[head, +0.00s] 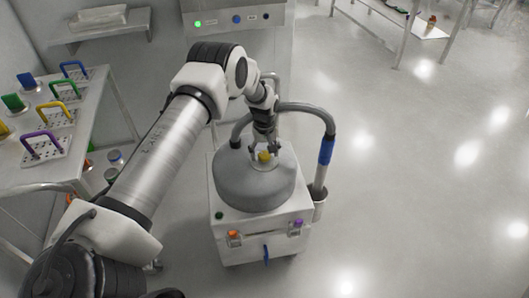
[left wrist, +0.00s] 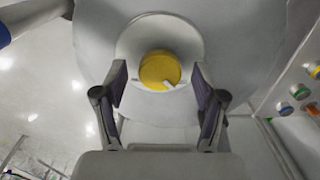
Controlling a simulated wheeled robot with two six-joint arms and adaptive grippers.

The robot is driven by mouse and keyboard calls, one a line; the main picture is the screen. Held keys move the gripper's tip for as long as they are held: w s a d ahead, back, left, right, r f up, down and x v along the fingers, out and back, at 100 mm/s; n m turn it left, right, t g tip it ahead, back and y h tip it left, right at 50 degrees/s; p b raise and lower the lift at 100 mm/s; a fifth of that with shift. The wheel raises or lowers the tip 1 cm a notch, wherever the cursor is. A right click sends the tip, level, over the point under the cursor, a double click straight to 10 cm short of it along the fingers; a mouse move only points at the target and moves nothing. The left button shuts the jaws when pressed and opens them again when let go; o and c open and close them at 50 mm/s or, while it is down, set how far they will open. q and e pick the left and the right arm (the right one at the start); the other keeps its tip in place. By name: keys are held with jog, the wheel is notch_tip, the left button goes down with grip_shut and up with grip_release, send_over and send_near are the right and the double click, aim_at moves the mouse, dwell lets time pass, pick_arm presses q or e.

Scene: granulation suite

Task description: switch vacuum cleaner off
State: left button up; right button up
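The vacuum cleaner (head: 256,190) stands on the floor, a white box body with a rounded grey top and a grey hose. On its top is a yellow knob (head: 264,156) with a small white mark. In the left wrist view the yellow knob (left wrist: 160,69) sits on a pale round plate, just beyond and between my fingers. My left gripper (head: 265,148) is over the top of the vacuum, pointing down. It also shows in the left wrist view (left wrist: 158,90), its two fingers spread apart with nothing held between them. My right gripper is not in view.
A metal table (head: 14,180) at the left holds several coloured-handled pieces. A grey machine panel (head: 240,38) with a green light stands behind. The hose with its blue grip (head: 326,151) rises at the vacuum's right. The floor further right is clear.

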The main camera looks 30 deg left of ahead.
aim_at(264, 154)
pick_arm(q)
jog(key=shift+r, duration=0.1)
notch_tip(264, 154, up, 12)
dwell(0.4)
dwell(0.3)
